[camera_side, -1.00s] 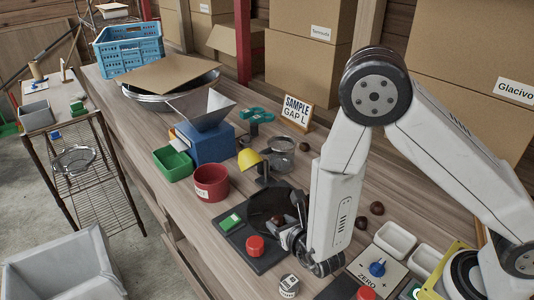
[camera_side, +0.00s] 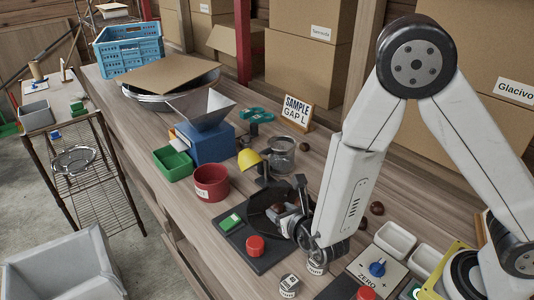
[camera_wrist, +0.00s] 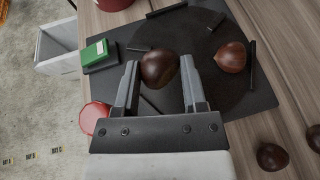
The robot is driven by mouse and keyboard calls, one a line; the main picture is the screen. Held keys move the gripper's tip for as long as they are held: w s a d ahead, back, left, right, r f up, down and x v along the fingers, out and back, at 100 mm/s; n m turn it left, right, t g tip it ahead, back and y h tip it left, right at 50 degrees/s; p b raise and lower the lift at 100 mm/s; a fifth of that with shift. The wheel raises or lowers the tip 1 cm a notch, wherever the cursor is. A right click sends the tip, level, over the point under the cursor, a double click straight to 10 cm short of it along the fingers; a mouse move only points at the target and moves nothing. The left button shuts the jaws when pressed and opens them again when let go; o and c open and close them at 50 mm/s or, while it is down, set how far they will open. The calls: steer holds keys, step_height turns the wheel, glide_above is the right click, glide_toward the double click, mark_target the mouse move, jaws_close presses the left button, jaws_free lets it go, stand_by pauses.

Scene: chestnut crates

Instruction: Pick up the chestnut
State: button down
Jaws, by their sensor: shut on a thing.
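In the wrist view a dark brown chestnut (camera_wrist: 159,68) sits between the two grey fingers of my gripper (camera_wrist: 160,82), which are shut on it near their tips. A second, redder chestnut (camera_wrist: 230,57) lies to its right on the dark round plate (camera_wrist: 198,35), apart from the fingers. In the side view my gripper (camera_side: 290,216) is over the right part of the black plate (camera_side: 257,212). The fingers and wrist partly hide the chestnuts there. I cannot tell exactly how high the held chestnut is above the plate.
Two loose chestnuts (camera_wrist: 272,157) lie on the wood at lower right in the wrist view. A red button (camera_side: 255,245) and green block (camera_side: 230,222) flank the plate.

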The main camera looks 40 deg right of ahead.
mark_target(281, 212)
steer(key=shift+r, duration=2.9)
